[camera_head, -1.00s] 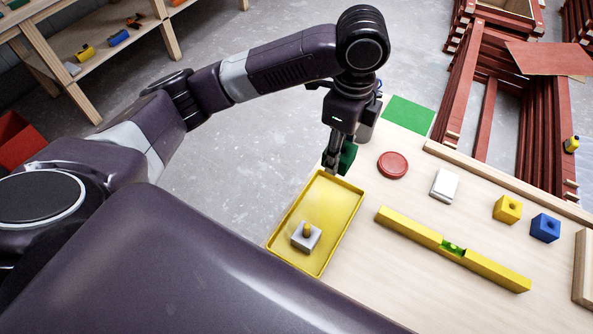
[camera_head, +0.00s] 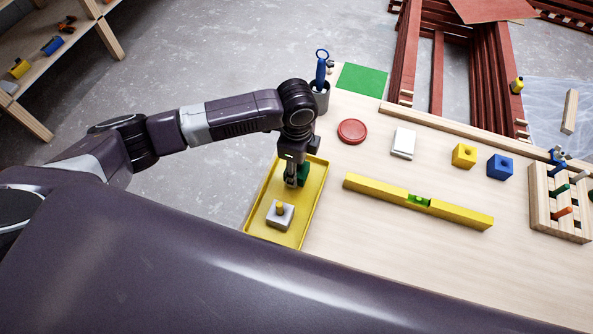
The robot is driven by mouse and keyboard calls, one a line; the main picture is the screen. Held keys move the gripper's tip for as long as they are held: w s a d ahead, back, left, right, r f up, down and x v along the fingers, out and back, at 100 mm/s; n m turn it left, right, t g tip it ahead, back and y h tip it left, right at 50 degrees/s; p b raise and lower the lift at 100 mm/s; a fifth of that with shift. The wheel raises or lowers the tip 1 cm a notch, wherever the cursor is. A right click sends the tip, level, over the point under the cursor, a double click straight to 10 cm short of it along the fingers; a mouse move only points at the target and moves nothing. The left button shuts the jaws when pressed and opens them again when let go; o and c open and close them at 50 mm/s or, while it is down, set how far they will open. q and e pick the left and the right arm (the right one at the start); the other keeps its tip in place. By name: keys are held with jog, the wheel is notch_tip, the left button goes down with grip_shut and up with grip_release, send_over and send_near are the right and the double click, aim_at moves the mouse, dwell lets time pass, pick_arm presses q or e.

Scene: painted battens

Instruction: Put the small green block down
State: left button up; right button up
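The small green block (camera_head: 304,172) is at the fingers of my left gripper (camera_head: 292,181), partly hidden by them. The gripper appears shut on it, over the far half of the yellow tray (camera_head: 256,212). I cannot tell whether the block touches the tray floor. My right gripper is not in view.
On the table are a green square (camera_head: 362,80), a red disc (camera_head: 352,131), a white block (camera_head: 404,142), a yellow spirit level (camera_head: 460,213), yellow (camera_head: 464,155) and blue (camera_head: 500,167) cubes, and a wooden rack (camera_head: 546,212). A cup with a blue-handled tool (camera_head: 320,72) stands behind the gripper.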

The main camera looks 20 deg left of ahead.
pick_arm(q)
notch_tip(320, 180, down, 2)
jog(key=shift+f, duration=0.1)
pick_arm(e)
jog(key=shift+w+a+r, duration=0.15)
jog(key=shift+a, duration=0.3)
pick_arm(q)
jog(key=shift+f, duration=0.1)
jog(key=o, duration=1.1)
jog(key=shift+o, duration=0.2)
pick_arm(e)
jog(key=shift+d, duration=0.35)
pick_arm(q)
jog(key=shift+r, duration=0.25)
notch_tip(320, 180, up, 12)
jog(key=shift+f+b, duration=0.1)
jog(key=shift+b, duration=0.85)
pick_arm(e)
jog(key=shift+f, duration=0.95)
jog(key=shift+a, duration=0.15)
